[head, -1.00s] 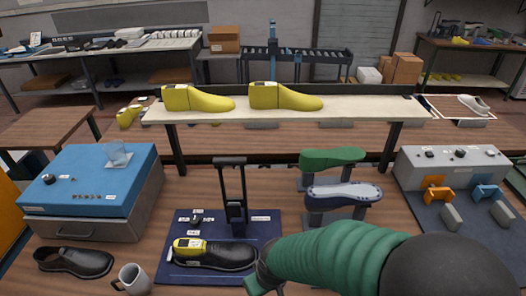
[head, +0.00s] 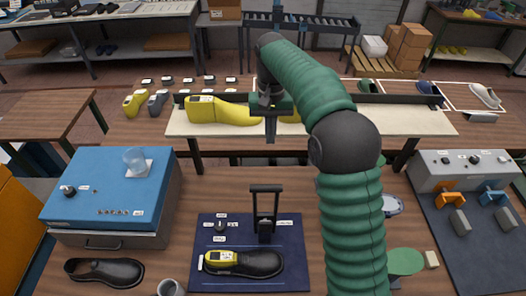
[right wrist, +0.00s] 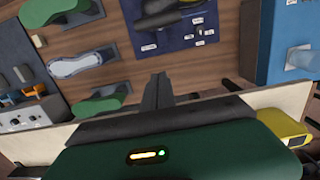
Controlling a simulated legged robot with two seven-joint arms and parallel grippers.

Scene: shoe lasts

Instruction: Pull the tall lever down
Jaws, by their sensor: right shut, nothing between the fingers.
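The tall lever (head: 265,212) is a black upright frame with a crossbar on top. It stands upright on a navy board (head: 295,250), behind a black shoe with a yellow-topped last (head: 245,263). My right gripper (head: 270,138) is shut and empty, with its fingers pointing down. In the head view it appears above the lever's crossbar, in front of the cream shelf, apart from the lever. The right wrist view shows the closed fingers (right wrist: 159,78) and, beyond them, the navy board (right wrist: 190,40). My left gripper is in neither view.
A blue-topped box (head: 105,190) with a glass stands left of the board. A grey control box (head: 462,170) with orange and blue clamps is at right. A cream shelf (head: 400,122) with a yellow last (head: 222,112) runs behind. A mug (head: 170,288) is in front.

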